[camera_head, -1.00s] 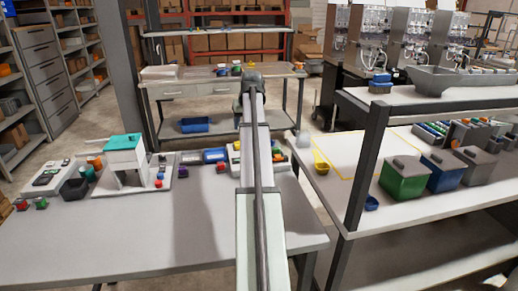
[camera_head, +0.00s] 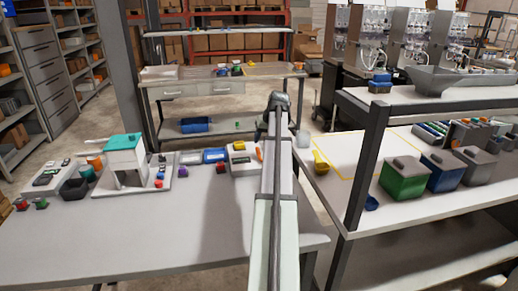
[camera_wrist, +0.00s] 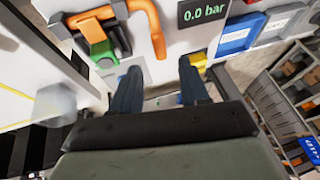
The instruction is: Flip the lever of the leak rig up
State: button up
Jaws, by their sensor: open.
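The leak rig seems to be the white unit with a "0.0 bar" display (camera_wrist: 204,10) in the wrist view. A bent orange bar (camera_wrist: 153,22) stands on it beside a dark part and a green block (camera_wrist: 102,50). I cannot tell which piece is the lever. My gripper (camera_wrist: 159,67) is open and empty, its two dark blue fingers pointing toward the unit's edge, apart from the orange bar. In the head view a white unit with an orange piece (camera_head: 240,160), likely the same rig, stands left of my arm.
A teal-topped station (camera_head: 124,155) stands farther left on the white table (camera_head: 130,235). Green and blue boxes (camera_head: 404,180) stand on the right bench. The table's front is clear.

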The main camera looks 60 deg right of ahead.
aim_at(258, 149)
jog(key=x, duration=0.6)
jog(key=shift+w+f, duration=0.1)
jog(key=shift+f, duration=0.1)
jog(key=shift+c, duration=0.4)
grip_shut()
